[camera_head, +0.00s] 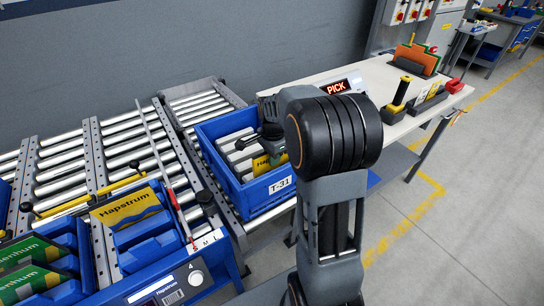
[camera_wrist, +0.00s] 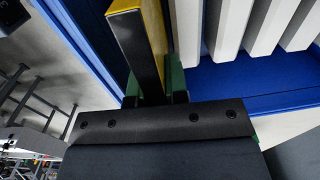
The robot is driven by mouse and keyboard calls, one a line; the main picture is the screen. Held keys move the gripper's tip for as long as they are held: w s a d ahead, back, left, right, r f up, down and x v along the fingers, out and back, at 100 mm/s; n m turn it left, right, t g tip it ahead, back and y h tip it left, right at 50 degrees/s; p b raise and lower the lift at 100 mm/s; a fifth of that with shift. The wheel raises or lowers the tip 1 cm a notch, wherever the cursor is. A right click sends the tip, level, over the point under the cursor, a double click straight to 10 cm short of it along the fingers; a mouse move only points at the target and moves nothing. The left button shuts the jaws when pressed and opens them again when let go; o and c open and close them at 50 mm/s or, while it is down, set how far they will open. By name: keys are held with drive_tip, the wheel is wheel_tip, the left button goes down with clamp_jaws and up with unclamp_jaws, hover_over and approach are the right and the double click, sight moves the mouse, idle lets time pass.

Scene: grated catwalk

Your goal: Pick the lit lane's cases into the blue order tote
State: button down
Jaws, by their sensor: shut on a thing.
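The blue order tote (camera_head: 236,197), labelled T-31, stands on the rollers left of my arm, with pale upright slats (camera_head: 234,150) inside. My gripper (camera_wrist: 155,88) is shut on a yellow case (camera_wrist: 154,30) with a dark edge. In the head view this yellow case (camera_head: 266,165) is upright inside the tote, near its front right, partly hidden by my arm. I cannot tell whether it touches the tote floor. Another yellow Hapstrum case (camera_head: 127,207) leans in the lane with the lit Hapstrum display (camera_head: 162,288).
Green cases (camera_head: 30,267) sit in the lane to the left. A white bench (camera_head: 390,72) behind my arm carries a lit PICK sign (camera_head: 336,87) and several tools. Open floor (camera_head: 440,240) lies right.

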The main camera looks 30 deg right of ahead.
drive_tip(key=c, duration=0.6)
unclamp_jaws()
drive_tip(key=shift+c, duration=0.2)
drive_tip(key=shift+r+p, duration=3.3)
drive_tip(key=shift+r, duration=0.75)
